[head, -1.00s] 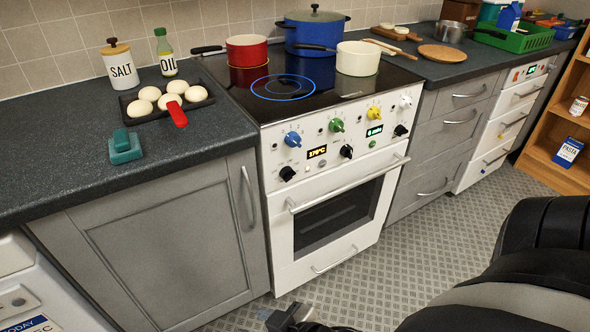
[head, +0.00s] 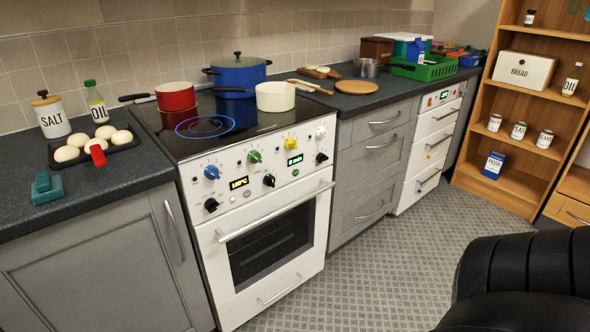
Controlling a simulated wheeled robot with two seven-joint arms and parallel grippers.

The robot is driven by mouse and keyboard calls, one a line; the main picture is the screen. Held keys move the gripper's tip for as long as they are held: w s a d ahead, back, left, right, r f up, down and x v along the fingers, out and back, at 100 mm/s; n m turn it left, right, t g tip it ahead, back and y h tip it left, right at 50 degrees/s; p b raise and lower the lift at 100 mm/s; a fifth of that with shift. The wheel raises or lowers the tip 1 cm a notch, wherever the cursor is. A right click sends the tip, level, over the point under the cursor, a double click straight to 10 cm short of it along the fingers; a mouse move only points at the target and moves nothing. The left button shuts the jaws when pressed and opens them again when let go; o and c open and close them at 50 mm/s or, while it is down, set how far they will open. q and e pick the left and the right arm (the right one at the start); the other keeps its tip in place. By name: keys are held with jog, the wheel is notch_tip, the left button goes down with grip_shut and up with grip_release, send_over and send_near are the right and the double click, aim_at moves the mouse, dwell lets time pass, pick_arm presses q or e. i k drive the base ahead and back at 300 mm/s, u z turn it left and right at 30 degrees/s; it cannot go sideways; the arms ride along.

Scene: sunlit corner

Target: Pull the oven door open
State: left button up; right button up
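The white oven (head: 255,170) stands between grey cabinets, with its door (head: 222,262) shut. The door has a dark glass window (head: 272,246) and a long silver bar handle (head: 275,211) across its top. A lower drawer with a thin handle (head: 280,290) sits beneath the door. Several coloured knobs and two lit displays (head: 239,183) line the control panel above it. Neither of my grippers shows in this view, and nothing touches the oven handle.
A red pot (head: 176,97), a blue pot (head: 238,76) and a cream pan (head: 276,97) stand on the hob. A tray (head: 84,154) of pale rounds lies on the left counter. A wooden shelf (head: 497,199) stands at right. Patterned floor (head: 375,275) is clear right of the oven.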

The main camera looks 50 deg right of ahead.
aim_at(211, 236)
jog(key=z, duration=0.85)
jog(key=i, duration=0.85)
jog(key=z, duration=0.4)
